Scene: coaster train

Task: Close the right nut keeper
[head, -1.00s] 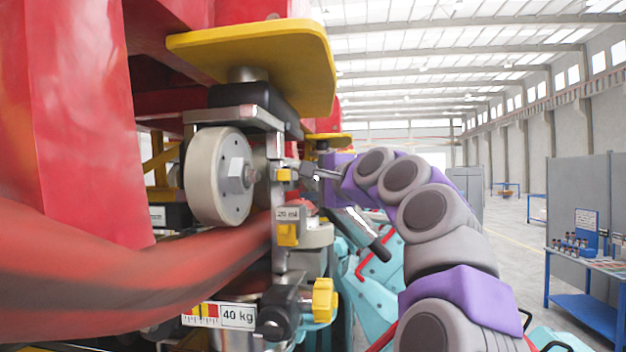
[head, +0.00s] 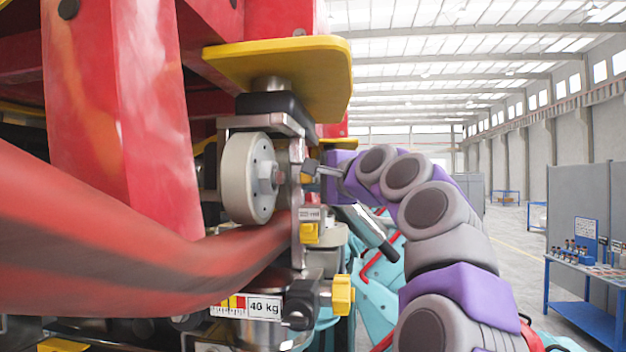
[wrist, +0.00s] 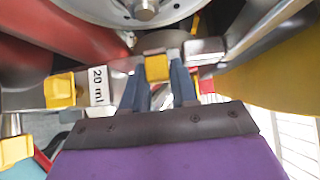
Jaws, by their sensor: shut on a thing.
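A small yellow keeper tab (head: 307,178) sits on the steel bracket just right of the pale wheel (head: 250,178) and its hex nut (head: 278,177). I cannot tell for certain that it is the right nut keeper. My gripper (head: 313,170) is at this tab in the head view and partly covers it. In the wrist view the yellow tab (wrist: 157,68) lies between the two dark fingers of my gripper (wrist: 158,84), which is shut on it. The wheel (wrist: 128,8) and its nut (wrist: 145,8) show just above, cut off by the frame.
A yellow knob (head: 343,295) and a 40 kg plate (head: 264,307) are lower. A yellow plate (head: 285,65) overhangs the wheel. A red tube (head: 120,245) crosses left. A blue workbench (head: 585,300) stands right.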

